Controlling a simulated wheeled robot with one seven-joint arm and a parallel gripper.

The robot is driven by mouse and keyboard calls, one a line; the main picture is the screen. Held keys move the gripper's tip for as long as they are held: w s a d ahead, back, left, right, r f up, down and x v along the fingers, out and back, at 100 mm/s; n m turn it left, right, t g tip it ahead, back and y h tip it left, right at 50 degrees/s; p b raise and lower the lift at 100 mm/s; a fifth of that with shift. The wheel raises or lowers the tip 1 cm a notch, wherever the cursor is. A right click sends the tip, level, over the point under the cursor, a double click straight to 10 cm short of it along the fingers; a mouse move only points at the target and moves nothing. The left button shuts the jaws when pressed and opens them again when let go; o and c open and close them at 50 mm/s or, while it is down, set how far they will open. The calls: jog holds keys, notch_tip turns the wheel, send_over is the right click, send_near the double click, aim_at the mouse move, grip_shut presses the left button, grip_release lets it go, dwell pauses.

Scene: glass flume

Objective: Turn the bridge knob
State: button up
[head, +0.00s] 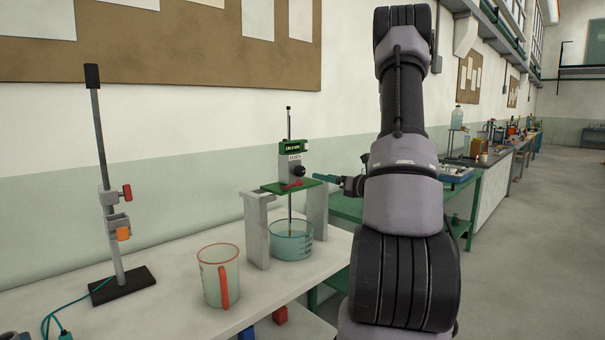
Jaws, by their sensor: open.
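The bridge is a green plate (287,187) resting on two grey uprights at the far end of the white bench. A small grey gauge body with a green display (293,146) stands on the plate around a thin vertical rod. A dark round knob (299,171) shows on its right side. My gripper (318,175) is just right of the knob, with its blue-green fingers pointing left towards it. The gripper is open and looks empty. A small gap seems to separate the fingertips from the knob, but depth is hard to judge.
A glass bowl (291,243) stands under the bridge, with the rod reaching into it. A clear jug with a red rim (219,273) stands in front on the white bench (180,311). A tall clamp stand (117,277) is at left. A green table (345,207) lies behind my arm.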

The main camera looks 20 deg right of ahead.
aim_at(302, 172)
jog(key=shift+a+f, duration=0.1)
jog(key=shift+f, duration=0.1)
jog(key=shift+w, duration=0.1)
jog(key=x, duration=1)
jog(key=shift+w, duration=0.25)
jog(key=shift+a, duration=0.1)
grip_shut()
jog(key=m, duration=0.4)
jog(key=shift+m, duration=0.4)
